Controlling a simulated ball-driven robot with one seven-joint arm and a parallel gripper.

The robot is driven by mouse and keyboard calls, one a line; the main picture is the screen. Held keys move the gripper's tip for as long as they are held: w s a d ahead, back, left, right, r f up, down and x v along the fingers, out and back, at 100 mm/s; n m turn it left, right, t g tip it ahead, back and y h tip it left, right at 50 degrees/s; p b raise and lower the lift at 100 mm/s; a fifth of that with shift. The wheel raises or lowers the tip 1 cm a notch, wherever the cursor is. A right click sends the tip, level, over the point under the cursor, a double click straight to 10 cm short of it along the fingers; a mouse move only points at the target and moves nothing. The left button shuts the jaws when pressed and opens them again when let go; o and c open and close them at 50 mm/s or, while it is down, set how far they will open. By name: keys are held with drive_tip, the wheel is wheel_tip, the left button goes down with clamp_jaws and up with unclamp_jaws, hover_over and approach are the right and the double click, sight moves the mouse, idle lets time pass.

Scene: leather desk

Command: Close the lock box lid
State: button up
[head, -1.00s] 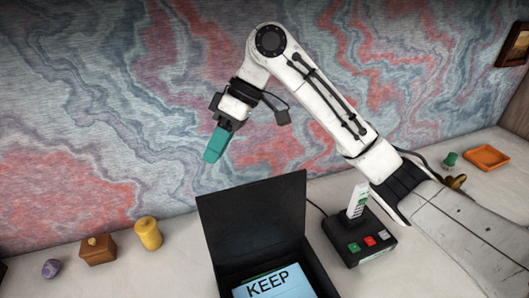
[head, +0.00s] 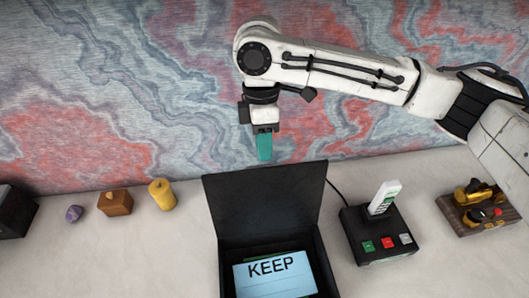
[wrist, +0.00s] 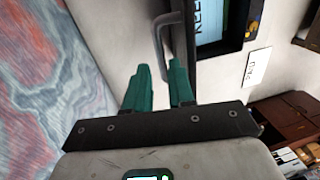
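The black lock box (head: 222,268) stands on the pale desk in the head view, with its lid (head: 265,198) standing up open at the back. A light blue card reading KEEP (head: 272,276) lies inside; part of it also shows in the wrist view (wrist: 207,25). My gripper (head: 264,158) points down just above the lid's top edge, seemingly behind it and apart from it. In the wrist view my gripper (wrist: 159,68) has two teal fingers with an empty gap between them. A grey handle (wrist: 158,38) shows beyond the fingertips, beside the dark lid.
A black button box (head: 378,236) with a white upright piece stands right of the lock box. A wooden block with yellow and black parts (head: 478,208) is farther right. A yellow cylinder (head: 162,194), wooden box (head: 115,203) and purple object (head: 74,213) stand left. The marbled wall is close behind.

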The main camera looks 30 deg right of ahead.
drive_tip(key=shift+s+a+f, duration=0.1)
drive_tip(key=shift+s+f, duration=0.05)
drive_tip(key=shift+f, duration=0.75)
drive_tip(key=shift+s+a+f, duration=0.1)
drive_tip(key=shift+s+f, duration=0.05)
drive_tip(key=shift+f, duration=0.75)
drive_tip(key=shift+c, duration=0.3)
clamp_jaws()
